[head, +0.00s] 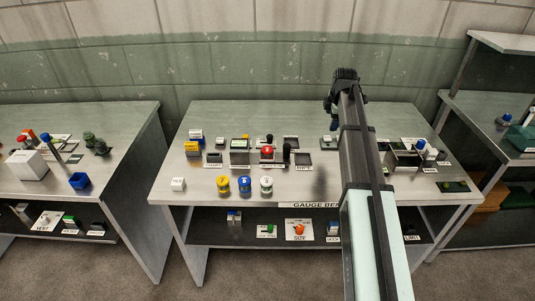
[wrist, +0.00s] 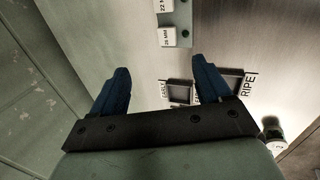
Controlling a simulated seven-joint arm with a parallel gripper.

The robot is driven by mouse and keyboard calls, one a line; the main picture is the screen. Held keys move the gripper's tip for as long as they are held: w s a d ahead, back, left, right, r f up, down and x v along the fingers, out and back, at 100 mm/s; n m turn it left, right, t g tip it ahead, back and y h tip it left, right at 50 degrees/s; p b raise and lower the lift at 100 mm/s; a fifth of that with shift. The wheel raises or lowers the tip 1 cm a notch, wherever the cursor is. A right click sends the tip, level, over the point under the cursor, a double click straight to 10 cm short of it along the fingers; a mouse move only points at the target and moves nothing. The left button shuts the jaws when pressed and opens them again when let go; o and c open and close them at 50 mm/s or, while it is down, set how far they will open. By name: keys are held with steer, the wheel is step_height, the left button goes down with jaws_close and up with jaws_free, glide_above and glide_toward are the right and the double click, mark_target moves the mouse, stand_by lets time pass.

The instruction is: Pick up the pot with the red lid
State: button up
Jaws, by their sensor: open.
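A small red-topped item (head: 267,153) stands near the middle of the gauge bench in the head view, beside an upright black item. It is too small to tell whether it is a lidded pot. No lid on these looks clearly red. My gripper (head: 333,118) is above the back of the bench, right of them. In the wrist view its blue fingers (wrist: 160,82) are apart, with nothing between them.
Dark trays, one labelled RIPE (wrist: 233,84), lie below my gripper. In the head view a white cube (head: 178,184) is at the bench's front left. My arm hides part of the bench's right side.

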steer(key=s+a+r+n+g, duration=0.25)
steer(key=a+n, duration=0.25)
steer(key=a, duration=0.9)
steer(key=r+n+g, duration=0.1)
steer(key=n+g, duration=0.1)
steer(key=n, duration=0.3)
glide_above(266, 150)
steer(key=shift+t, duration=0.25)
step_height(266, 150, down, 13)
steer(key=shift+w+f, duration=0.1)
steer(key=shift+f, duration=0.1)
steer(key=c, duration=1.1)
steer(key=shift+r, duration=0.1)
